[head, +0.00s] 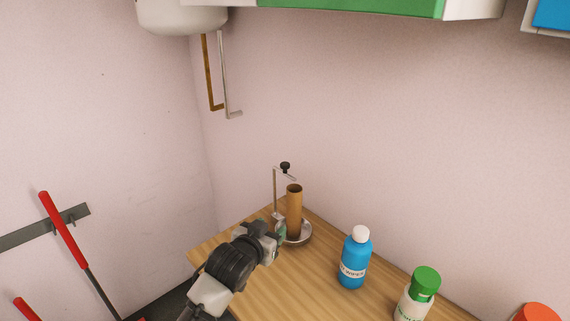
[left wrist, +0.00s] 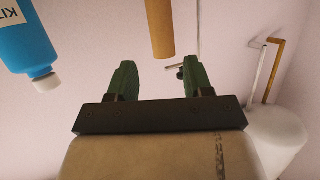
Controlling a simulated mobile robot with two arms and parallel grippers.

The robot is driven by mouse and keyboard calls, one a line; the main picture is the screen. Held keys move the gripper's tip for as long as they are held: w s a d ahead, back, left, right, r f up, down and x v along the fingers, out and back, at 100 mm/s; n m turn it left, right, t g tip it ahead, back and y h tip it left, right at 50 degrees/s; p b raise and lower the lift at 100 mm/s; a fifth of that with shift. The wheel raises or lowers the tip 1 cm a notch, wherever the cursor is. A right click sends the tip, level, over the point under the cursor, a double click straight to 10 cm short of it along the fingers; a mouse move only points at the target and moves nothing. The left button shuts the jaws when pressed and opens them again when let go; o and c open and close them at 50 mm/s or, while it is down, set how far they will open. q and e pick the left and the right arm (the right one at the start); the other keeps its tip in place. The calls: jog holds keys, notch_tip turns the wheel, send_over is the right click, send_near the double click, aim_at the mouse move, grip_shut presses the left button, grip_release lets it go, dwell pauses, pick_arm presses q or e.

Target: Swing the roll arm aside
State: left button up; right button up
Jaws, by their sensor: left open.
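The roll holder has a round metal base (head: 306,238), an upright brown cardboard tube (head: 294,212) and a thin metal post beside it. The roll arm (head: 281,170) with a black knob (head: 285,166) reaches from the post top over the tube. My left gripper (head: 281,236) is low beside the base in the head view, its green fingers partly hidden. In the left wrist view, which looks upside down, my left gripper (left wrist: 160,70) is open and empty. The tube (left wrist: 160,28) and the black knob (left wrist: 181,73) show beyond the fingers. My right gripper is not in view.
A blue bottle (head: 355,262) and a green-capped bottle (head: 418,293) stand right of the holder on the wooden table (head: 290,285). An orange-red top (head: 537,312) shows at the lower right corner. Pipes (head: 228,80) hang from a white tank (head: 180,17) above.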

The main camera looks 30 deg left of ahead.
aim_at(283, 166)
pick_arm(q)
jog(key=w+a+r+t, duration=0.35)
jog(key=w+r, duration=0.25)
jog(key=r, duration=0.2)
jog(key=shift+n, duration=0.3)
jog(key=w, duration=0.3)
jog(key=w+p, duration=0.1)
jog(key=w, duration=0.3)
jog(key=w+p, duration=0.1)
jog(key=w, duration=0.2)
jog(key=shift+w+a+r, duration=0.1)
jog(key=shift+w+a, duration=0.1)
jog(key=shift+a, duration=0.15)
jog(key=shift+c, duration=0.5)
grip_shut()
